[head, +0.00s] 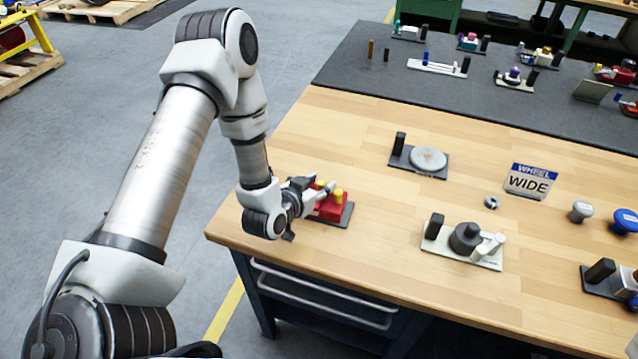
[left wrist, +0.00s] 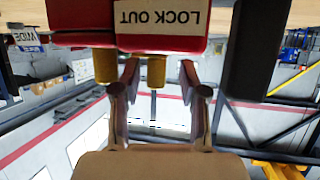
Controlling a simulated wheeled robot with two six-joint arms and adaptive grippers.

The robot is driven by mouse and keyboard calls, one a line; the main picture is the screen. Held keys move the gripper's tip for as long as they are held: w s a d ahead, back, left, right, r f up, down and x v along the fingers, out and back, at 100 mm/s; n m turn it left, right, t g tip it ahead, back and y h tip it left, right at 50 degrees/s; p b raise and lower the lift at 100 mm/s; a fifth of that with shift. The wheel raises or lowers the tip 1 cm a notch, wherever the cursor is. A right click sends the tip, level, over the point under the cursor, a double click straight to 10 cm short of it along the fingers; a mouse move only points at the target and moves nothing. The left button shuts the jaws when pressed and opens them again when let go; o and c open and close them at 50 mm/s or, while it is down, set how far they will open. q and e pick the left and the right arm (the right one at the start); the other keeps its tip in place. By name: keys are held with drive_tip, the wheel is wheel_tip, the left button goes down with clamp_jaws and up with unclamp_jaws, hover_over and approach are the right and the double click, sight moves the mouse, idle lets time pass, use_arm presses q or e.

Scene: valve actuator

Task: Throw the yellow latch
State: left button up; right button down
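A red lockout box (head: 327,211) sits on a dark base plate near the bench's left front edge. Two yellow posts stick up from it. In the left wrist view, which is upside down, the box (left wrist: 200,43) carries a "LOCK OUT" label. One yellow post (left wrist: 153,72) is between the fingertips of my left gripper (left wrist: 159,72), with gaps on both sides. The other yellow post (left wrist: 105,66) is outside the fingers. My left gripper (head: 320,190) is open and partly covers the box in the head view. My right gripper is not in view.
A black upright post (left wrist: 257,50) stands beside the box. A plate with a grey disc (head: 428,158), a white-based fixture (head: 463,246) and a "WHEEL WIDE" sign (head: 527,181) stand to the right. Bare wood lies between them.

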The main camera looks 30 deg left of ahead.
use_arm(q)
drive_tip(key=shift+d+r, duration=0.1)
drive_tip(key=v, duration=0.7)
drive_tip(key=shift+s, duration=0.2)
